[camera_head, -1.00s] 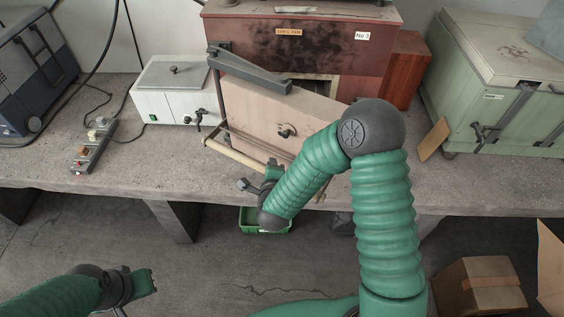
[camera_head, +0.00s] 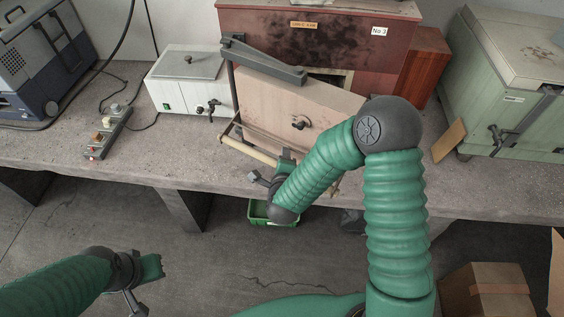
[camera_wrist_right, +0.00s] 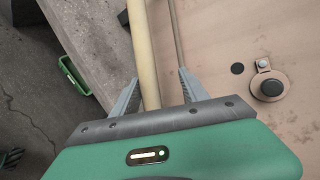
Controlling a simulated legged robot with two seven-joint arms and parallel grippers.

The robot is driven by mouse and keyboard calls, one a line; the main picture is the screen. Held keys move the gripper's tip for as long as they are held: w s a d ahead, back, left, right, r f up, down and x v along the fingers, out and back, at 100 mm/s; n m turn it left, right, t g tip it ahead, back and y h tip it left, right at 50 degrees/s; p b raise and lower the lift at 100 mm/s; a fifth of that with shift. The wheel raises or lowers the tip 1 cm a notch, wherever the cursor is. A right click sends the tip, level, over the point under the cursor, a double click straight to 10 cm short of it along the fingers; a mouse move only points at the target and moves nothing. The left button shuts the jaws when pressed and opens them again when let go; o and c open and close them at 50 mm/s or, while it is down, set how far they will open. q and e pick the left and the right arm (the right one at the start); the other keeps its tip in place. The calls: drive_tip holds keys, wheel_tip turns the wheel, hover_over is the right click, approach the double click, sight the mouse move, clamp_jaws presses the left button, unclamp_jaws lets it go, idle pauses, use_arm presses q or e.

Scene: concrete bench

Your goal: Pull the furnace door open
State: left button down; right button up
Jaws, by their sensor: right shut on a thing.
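The reddish-brown furnace (camera_head: 345,45) stands at the back of the bench. Its beige door (camera_head: 270,108) stands ajar, angled out over the bench, with a dark opening behind its upper right. A pale rod handle (camera_head: 249,150) runs along the door's front lower left; it also shows in the right wrist view (camera_wrist_right: 146,55). My right gripper (camera_wrist_right: 158,78) has a finger on each side of this handle and is shut on it. My right forearm hides part of the door in the head view. My left gripper (camera_head: 150,282) is low at the left, away from the bench; its jaw gap is unclear.
A white box device (camera_head: 185,80) and a power strip (camera_head: 108,132) sit left of the door. A green cabinet (camera_head: 510,90) stands at the right. A green bin (camera_head: 262,212) is on the floor below the bench. Floor in front is mostly clear.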

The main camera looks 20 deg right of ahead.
drive_tip(key=shift+d, duration=0.3)
drive_tip(key=shift+a+r, duration=0.1)
drive_tip(key=shift+a, duration=0.15)
drive_tip(key=p+v, duration=1.4)
drive_tip(key=v, duration=0.2)
drive_tip(key=shift+s+a, duration=0.15)
drive_tip(key=shift+s, duration=0.15)
drive_tip(key=shift+r, duration=0.1)
